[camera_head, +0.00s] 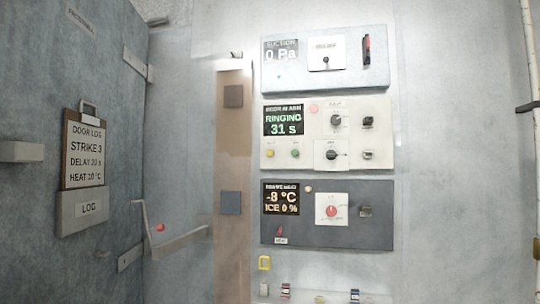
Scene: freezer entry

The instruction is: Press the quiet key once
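The door alarm panel (377,143) is a pale box on the wall, the middle one of three stacked panels. Its display (283,120) reads "RINGING 31 s" in green. Below the display are a yellow round key (270,153) and a green round key (295,153). Their small labels are too blurred to read, so I cannot tell which is the quiet key. A pinkish lamp (313,109) sits at the panel's top, and dark knobs and switches fill its right side. Neither of my grippers is in view.
The suction panel (300,82) above shows 0 Pa. A dark grey panel (350,238) below shows -8 °C. Several small items line the bottom edge. The space before the panels looks clear.

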